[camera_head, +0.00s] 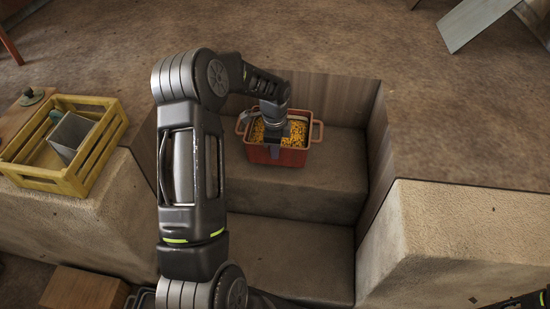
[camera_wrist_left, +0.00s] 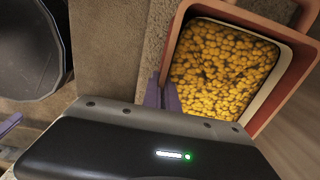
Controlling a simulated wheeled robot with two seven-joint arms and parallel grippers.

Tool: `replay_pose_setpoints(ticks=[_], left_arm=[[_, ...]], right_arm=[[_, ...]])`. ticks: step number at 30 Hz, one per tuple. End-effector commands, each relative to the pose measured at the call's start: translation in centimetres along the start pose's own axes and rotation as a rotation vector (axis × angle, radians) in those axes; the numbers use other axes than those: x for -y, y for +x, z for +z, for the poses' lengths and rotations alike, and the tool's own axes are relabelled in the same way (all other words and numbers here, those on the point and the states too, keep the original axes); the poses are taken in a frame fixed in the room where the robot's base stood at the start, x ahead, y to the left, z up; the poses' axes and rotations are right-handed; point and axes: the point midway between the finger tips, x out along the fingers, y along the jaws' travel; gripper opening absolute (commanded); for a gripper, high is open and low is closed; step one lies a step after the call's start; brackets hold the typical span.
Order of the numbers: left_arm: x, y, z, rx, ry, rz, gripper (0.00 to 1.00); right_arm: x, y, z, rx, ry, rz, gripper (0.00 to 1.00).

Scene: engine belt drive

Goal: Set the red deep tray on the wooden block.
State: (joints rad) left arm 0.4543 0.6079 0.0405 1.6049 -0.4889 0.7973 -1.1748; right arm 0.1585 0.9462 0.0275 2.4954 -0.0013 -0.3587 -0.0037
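The red deep tray (camera_head: 293,157) stands on the upper step of a recessed stairwell, filled with small yellow pieces. It has a loop handle at each side. In the left wrist view the tray (camera_wrist_left: 273,115) is at the upper right, with its pale inner wall and yellow contents showing. My left gripper (camera_head: 274,149) reaches down over the tray's front side. A wooden block (camera_head: 84,290) is at the lower left.
A yellow crate (camera_head: 75,183) holding a grey box (camera_head: 71,135) sits on the left ledge. The lower step (camera_head: 290,255) is bare. A grey slanted panel (camera_head: 475,20) stands at the far right.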

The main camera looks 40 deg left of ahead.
Motion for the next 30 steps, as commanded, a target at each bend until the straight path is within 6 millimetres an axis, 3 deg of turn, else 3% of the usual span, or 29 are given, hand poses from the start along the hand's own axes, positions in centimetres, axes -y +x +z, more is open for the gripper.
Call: replay_pose_setpoints(ticks=[6,15,28,30], left_arm=[[0.2,0.1,-0.1,-0.001,0.000,-0.005,0.00],[0.0,3.4,-0.1,-0.002,0.001,-0.004,0.00],[0.0,3.9,-0.1,-0.001,0.000,-0.005,0.00],[-0.2,3.9,0.0,0.000,0.000,0.000,0.08]], right_arm=[[0.0,0.0,0.0,0.000,0.000,0.000,0.36],[-0.2,0.4,0.0,0.000,0.000,0.000,0.36],[-0.3,0.7,0.0,0.000,0.000,0.000,0.36],[-0.2,0.6,0.0,0.000,0.000,0.000,0.36]])
